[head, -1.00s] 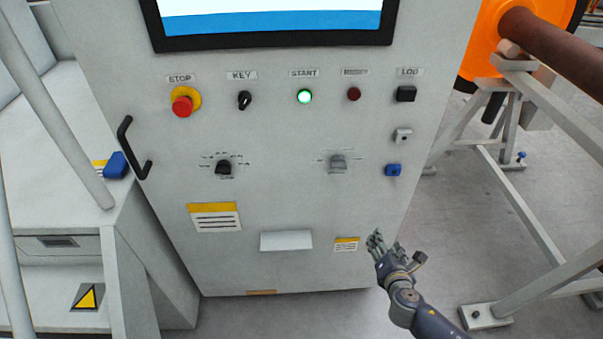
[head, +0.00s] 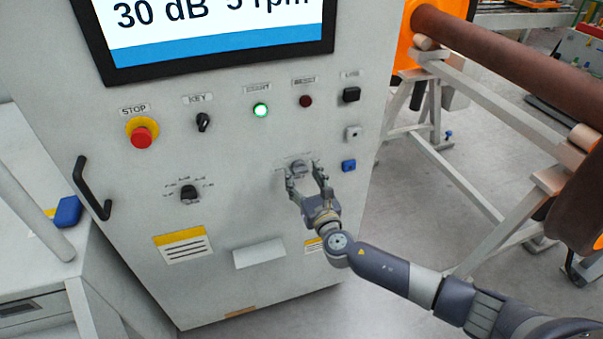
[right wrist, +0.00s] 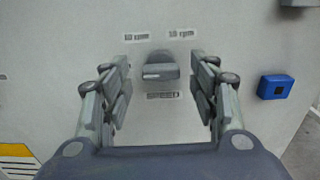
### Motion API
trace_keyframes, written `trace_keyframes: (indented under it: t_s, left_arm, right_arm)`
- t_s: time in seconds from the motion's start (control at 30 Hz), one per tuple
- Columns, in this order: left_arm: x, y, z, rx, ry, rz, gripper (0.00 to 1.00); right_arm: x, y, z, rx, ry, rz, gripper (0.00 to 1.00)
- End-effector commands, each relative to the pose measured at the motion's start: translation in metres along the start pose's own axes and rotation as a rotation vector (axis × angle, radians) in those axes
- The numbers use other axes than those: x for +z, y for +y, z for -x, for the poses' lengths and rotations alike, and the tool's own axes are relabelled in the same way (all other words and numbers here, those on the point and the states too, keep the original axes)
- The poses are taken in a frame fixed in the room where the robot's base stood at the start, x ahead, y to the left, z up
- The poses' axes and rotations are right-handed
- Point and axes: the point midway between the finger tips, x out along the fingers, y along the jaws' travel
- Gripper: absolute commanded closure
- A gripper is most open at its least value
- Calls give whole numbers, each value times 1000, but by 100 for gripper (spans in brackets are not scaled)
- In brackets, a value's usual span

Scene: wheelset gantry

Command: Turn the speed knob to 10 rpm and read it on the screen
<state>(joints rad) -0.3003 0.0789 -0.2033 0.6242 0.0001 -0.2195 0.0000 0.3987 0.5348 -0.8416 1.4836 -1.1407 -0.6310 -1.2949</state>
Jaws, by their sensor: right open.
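The grey speed knob (head: 299,169) sits on the front of the pale cabinet and shows in the right wrist view (right wrist: 160,68), with two small rpm labels above it and one label below, too blurred to read surely. My right gripper (head: 305,176) is open, its fingers (right wrist: 160,76) on either side of the knob with gaps on both sides. The knob's bar looks level in the wrist view. The screen (head: 215,27) reads "30 dB" and what looks like "5 rpm", its top cut off by the picture edge. My left gripper is not in view.
Above the knob are a lit green START button (head: 260,110) and a dark red button (head: 305,101). A black dial (head: 189,194) and red STOP button (head: 141,135) are to the left. A blue socket (head: 348,165) is close on the right. A steel frame stands beyond.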

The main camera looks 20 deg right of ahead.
Motion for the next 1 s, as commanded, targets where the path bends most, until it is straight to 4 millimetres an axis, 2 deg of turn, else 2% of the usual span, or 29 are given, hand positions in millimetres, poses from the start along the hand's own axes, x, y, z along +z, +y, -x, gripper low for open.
trace_keyframes:
  t_s: [0.2, 0.5, 0.57, 0.7, 1.0]
  left_arm:
    - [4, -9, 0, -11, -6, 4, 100]
    - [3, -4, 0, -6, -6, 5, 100]
    - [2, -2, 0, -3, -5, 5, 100]
    - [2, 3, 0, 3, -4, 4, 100]
    - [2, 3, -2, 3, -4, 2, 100]
  right_arm:
    - [0, 0, -16, 0, 1, -1, 45]
    - [0, 0, -18, 0, 1, -1, 45]
    - [-1, 0, -18, 0, 1, -1, 56]
    - [-1, 0, -18, 0, 1, -1, 88]
    - [-1, 0, -18, 0, 2, -15, 89]
